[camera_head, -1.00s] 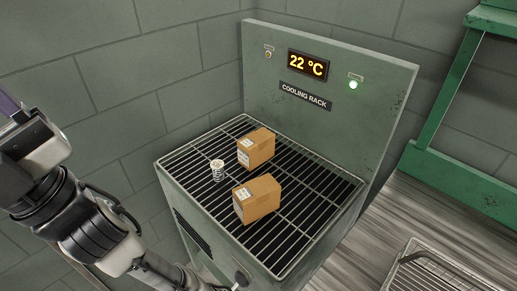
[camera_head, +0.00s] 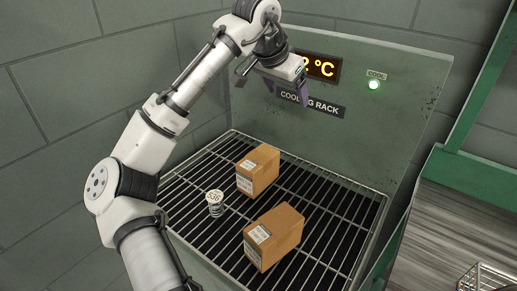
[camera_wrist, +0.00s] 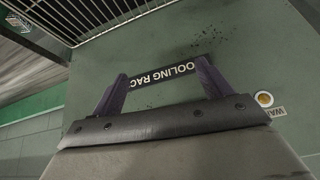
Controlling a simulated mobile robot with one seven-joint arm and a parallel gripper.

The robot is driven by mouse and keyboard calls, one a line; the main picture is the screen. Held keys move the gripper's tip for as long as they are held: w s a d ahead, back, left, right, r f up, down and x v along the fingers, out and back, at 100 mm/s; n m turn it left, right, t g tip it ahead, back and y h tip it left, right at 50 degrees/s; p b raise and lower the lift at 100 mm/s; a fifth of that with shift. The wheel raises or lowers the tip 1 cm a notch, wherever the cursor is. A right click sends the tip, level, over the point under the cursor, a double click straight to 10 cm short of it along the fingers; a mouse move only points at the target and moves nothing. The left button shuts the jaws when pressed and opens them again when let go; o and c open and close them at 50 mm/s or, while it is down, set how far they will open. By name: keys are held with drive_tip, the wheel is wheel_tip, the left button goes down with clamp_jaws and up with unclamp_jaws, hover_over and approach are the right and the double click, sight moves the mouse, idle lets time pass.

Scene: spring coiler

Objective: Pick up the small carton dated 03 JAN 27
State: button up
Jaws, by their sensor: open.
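Two small brown cartons sit on the wire grid of the cooling rack in the head view. The far carton (camera_head: 258,171) and the near carton (camera_head: 274,236) each carry white labels. The dates on them are too small to read, so I cannot tell which is 03 JAN 27. My gripper (camera_head: 288,92) is open and empty, high above the far side of the grid, in front of the back panel. In the wrist view its two purple fingers (camera_wrist: 160,90) are spread apart, with the panel's sign behind them.
A small white-topped coil or cup (camera_head: 214,203) stands left of the cartons. The back panel (camera_head: 410,110) rises behind the grid (camera_head: 335,205), with a display partly hidden by my gripper. A green frame (camera_head: 470,165) and a wire basket (camera_head: 485,278) are at right.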

sight(258, 157)
drive_tip(key=s+a+f+g+y, duration=0.1)
drive_tip(key=a+f, duration=0.1)
drive_tip(key=f, duration=0.2)
drive_tip(key=s+a+f+g+y+b, duration=0.1)
drive_tip(key=f+g, duration=0.1)
drive_tip(key=f, duration=0.2)
drive_tip(key=s+a+f+n+g+y, duration=0.1)
drive_tip(key=s+a+f, duration=0.1)
drive_tip(key=f, duration=0.2)
drive_tip(key=shift+a+f+g+y+b, duration=0.2)
drive_tip(key=shift+a+g+y+b, duration=0.1)
drive_tip(key=shift+y, duration=0.1)
drive_tip(key=f, duration=0.3)
drive_tip(key=s+f, duration=0.1)
drive_tip(key=f, duration=0.1)
drive_tip(key=shift+a+f, duration=0.2)
drive_tip(key=shift+a, duration=0.1)
drive_tip(key=shift+f, duration=0.45)
drive_tip(key=c, duration=1.4)
drive_tip(key=shift+c, duration=0.4)
drive_tip(key=shift+r, duration=0.15)
